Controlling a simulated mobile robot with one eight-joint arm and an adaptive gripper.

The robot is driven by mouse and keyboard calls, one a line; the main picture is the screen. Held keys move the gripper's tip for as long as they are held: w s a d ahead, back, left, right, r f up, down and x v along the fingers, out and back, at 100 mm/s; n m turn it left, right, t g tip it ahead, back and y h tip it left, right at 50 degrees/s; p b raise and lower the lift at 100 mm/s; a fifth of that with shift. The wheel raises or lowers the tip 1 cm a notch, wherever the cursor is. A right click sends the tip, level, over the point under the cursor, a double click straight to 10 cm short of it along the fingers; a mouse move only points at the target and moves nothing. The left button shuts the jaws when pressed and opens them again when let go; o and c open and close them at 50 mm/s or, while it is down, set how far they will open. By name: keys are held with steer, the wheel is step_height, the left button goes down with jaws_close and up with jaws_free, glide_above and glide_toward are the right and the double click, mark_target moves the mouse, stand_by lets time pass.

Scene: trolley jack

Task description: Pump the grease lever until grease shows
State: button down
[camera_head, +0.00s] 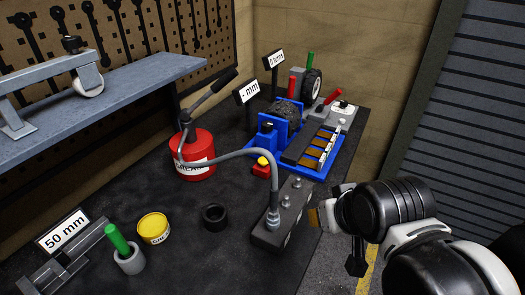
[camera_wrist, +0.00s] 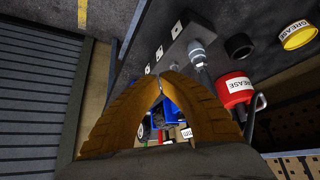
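The red grease pump (camera_head: 192,158) stands on the dark bench, and it also shows in the wrist view (camera_wrist: 235,92). Its lever (camera_head: 213,92) slants up to the right and ends in a black grip. A grey hose (camera_head: 240,153) arches from the pump to a coupler (camera_head: 272,218) sitting upright on a dark grey block (camera_head: 292,212) with several fittings. No grease can be made out at the block. My gripper (camera_head: 316,216) is at the bench's right side, right of the block and well away from the lever. Its brown fingers (camera_wrist: 158,76) meet at the tips with nothing seen between them.
A yellow grease tin (camera_head: 153,228), a black ring (camera_head: 214,217) and a green-handled tool in a cup (camera_head: 128,258) stand at the front left. A blue tray (camera_head: 328,158) with parts is behind the block. A raised shelf (camera_head: 120,92) overhangs the left side.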

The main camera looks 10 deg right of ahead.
steer(key=w+a+r+n+h+p, duration=0.1)
steer(key=w+a+r+p, duration=0.1)
steer(key=w+r+p, duration=0.3)
steer(key=w+a+r+h+p, duration=0.2)
steer(key=w+a+r, duration=0.1)
steer(key=w+r, duration=0.35)
steer(key=w+a+r+n+h+p, duration=0.1)
steer(key=w+a+r+p, duration=0.1)
steer(key=w+r+p, duration=0.35)
steer(key=w+a+r+t+h+p, duration=0.1)
steer(key=w+a+r+t+p, duration=0.1)
steer(key=w+a, duration=0.5)
steer(key=w+a+r+t+h+p, duration=0.1)
steer(key=w+a+r+p, duration=0.3)
steer(key=a, duration=0.8)
steer(key=w+r+t, duration=0.1)
steer(key=w+r, duration=0.1)
steer(key=w, duration=0.1)
steer(key=shift+a+n+h, duration=0.3)
steer(key=shift+a+n, duration=0.1)
steer(key=shift+w, duration=0.1)
